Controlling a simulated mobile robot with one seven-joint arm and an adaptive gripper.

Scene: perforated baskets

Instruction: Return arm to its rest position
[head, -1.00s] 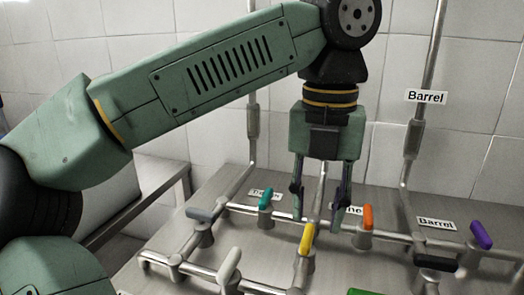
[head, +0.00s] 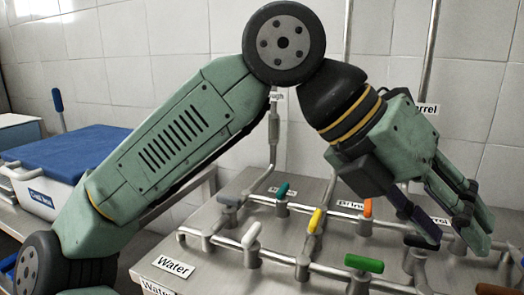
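My gripper (head: 455,242) is at the right, at the end of my bent green arm (head: 165,150). It tilts down to the right, in front of the pipework. Its fingers are apart with nothing between them, so it is open. From this view I cannot tell whether the fingertips touch anything. The gripper hides part of the pipes and labels at the right.
A metal bench holds pipes with coloured valve handles: teal (head: 282,190), yellow (head: 315,220), orange (head: 367,207), white (head: 251,235) and green (head: 363,263). A "Water" label (head: 173,266) is at the front left. A blue-lidded box (head: 70,158) stands at the left.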

